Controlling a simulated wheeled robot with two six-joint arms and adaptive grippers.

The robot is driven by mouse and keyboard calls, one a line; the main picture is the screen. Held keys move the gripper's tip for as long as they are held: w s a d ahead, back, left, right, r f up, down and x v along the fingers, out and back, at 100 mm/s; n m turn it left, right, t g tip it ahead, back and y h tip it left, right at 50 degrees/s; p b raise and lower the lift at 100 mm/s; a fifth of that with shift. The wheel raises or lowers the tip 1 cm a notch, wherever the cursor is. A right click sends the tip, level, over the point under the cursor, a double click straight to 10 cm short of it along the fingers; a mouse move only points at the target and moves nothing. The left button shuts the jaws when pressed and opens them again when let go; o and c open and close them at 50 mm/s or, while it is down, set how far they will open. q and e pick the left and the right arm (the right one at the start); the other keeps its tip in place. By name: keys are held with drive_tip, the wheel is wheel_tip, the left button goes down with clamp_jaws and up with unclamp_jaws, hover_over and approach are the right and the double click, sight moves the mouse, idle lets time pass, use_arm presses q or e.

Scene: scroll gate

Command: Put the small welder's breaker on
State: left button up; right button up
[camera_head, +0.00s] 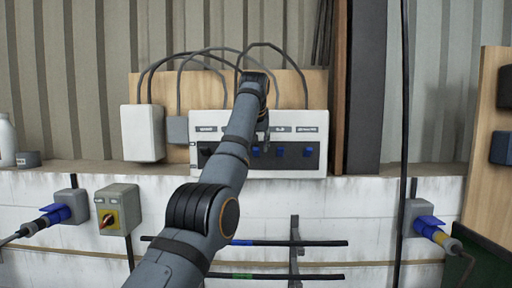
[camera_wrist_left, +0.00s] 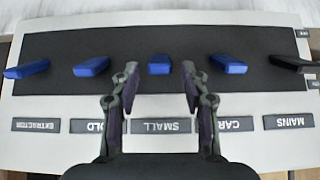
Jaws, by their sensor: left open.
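The breaker panel (camera_head: 318,170) is a white box on the wall with a black strip of toggles and labels. In the left wrist view, the blue toggle of the small breaker (camera_wrist_left: 160,64) sits in the middle, in line with the plate (camera_wrist_left: 160,126) reading "SMALL". My left gripper (camera_wrist_left: 160,76) is open; its two fingers stand on either side of this toggle with gaps on both sides. Whether the fingers reach its depth, I cannot tell. In the head view my left gripper (camera_head: 262,138) is in front of the panel, and my arm hides part of it. My right gripper is not in view.
Neighbouring blue toggles flank it closely (camera_wrist_left: 92,66) (camera_wrist_left: 228,64); another blue one is beside "EXTRACTOR" (camera_wrist_left: 27,69), and a black one by "MAINS" (camera_wrist_left: 293,64). A grey box with a red-yellow rotary switch (camera_head: 108,218) and blue plugs (camera_head: 57,213) are lower left.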

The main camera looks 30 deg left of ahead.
use_arm(q)
drive_tip(key=v, duration=1.1)
drive_tip(key=shift+r, duration=0.1)
